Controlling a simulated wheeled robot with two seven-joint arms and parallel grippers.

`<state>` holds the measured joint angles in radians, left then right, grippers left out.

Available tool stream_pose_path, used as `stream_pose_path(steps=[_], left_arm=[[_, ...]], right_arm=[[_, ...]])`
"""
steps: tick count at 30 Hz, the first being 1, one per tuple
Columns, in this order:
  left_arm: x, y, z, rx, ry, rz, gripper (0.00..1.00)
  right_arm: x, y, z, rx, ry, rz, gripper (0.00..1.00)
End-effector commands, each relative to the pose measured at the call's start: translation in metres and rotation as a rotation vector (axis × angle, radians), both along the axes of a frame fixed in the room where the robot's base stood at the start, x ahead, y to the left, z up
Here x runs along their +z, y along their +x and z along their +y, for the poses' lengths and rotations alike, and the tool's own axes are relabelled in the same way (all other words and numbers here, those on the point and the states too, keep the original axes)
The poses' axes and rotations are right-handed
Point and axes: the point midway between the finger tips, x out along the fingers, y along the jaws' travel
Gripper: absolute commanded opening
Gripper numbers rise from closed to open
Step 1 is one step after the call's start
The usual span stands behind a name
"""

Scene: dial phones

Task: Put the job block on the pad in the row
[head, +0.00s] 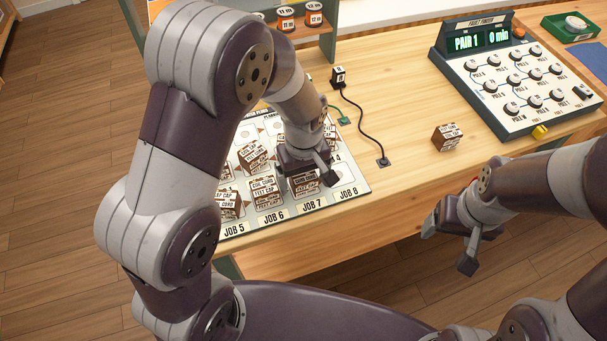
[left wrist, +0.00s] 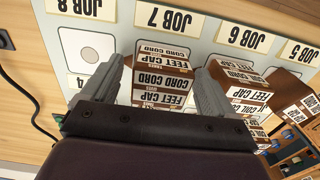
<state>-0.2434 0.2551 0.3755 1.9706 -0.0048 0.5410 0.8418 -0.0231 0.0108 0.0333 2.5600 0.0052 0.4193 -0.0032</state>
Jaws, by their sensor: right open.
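A brown and white job block (head: 305,186) stands on the JOB 7 pad; its lettered faces show in the left wrist view (left wrist: 162,77). My left gripper (head: 304,172) is over it, with a finger at each side in the left wrist view (left wrist: 168,62). A narrow gap seems to show between fingers and block, so it looks open. Similar blocks stand on the JOB 6 pad (head: 266,193) and the JOB 5 pad (head: 229,203). The JOB 8 pad (left wrist: 89,52) is bare. My right gripper (head: 449,246) is open and empty, off the table's front edge.
Another lettered block (head: 447,136) lies alone on the table to the right. The fault finder panel (head: 515,80) reads PAIR 1, 0 min. A black plug (head: 338,76) with a cord stands behind the board. Spools (head: 286,19) sit on a rack at the back.

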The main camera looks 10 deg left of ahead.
Motion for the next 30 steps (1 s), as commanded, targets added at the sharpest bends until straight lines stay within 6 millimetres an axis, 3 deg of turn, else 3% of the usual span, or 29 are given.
stream_pose_path(steps=[9, 18, 24, 26, 30], left_arm=[[0.010, 0.001, 0.000, 0.000, -0.001, -0.003, 0.87], [0.087, 0.001, -0.001, 0.000, -0.001, -0.006, 0.87], [0.118, 0.001, 0.000, -0.001, -0.001, -0.002, 0.87], [0.118, -0.004, 0.006, -0.034, -0.001, -0.005, 0.87], [0.095, -0.041, 0.045, -0.307, -0.001, -0.055, 0.87]], right_arm=[[0.003, 0.000, 0.000, 0.000, 0.000, 0.000, 0.76], [0.013, 0.000, 0.000, 0.000, 0.000, 0.000, 0.76], [0.016, 0.000, 0.000, 0.000, 0.000, 0.000, 0.76], [0.016, 0.000, 0.000, 0.000, 0.000, 0.000, 0.76], [0.016, 0.000, 0.000, 0.000, 0.000, 0.000, 0.76]])
